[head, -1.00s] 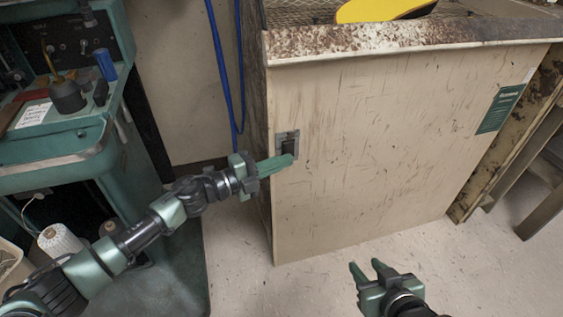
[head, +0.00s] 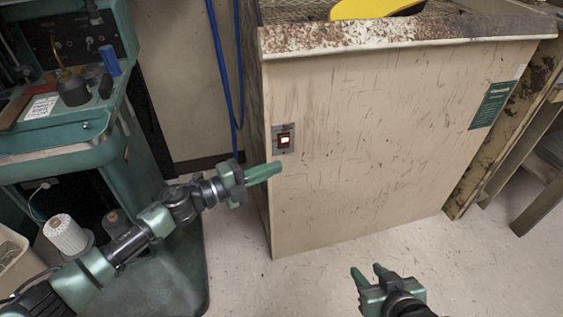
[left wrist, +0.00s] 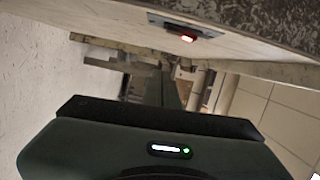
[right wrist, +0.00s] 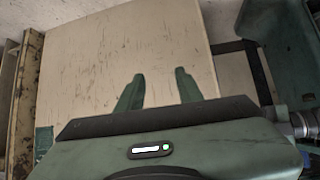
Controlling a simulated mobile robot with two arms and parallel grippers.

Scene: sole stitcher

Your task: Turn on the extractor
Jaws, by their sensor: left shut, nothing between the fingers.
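The extractor (head: 375,150) is a scuffed beige cabinet with a rusty top edge. On its front panel, near the left edge, is a grey switch plate with a rocker switch (head: 284,138) that glows red-white. The lit switch also shows in the left wrist view (left wrist: 188,38). My left gripper (head: 280,168) is shut and empty, its fingertips just below the switch and apart from it. My right gripper (head: 367,271) is open and empty, low in front of the cabinet; its two spread fingers show in the right wrist view (right wrist: 158,90).
A green stitching machine (head: 70,130) stands at the left with a white thread spool (head: 65,235) beside it. A blue cable (head: 229,80) hangs left of the cabinet. A yellow sole (head: 375,9) lies on the mesh top. The floor in front is clear.

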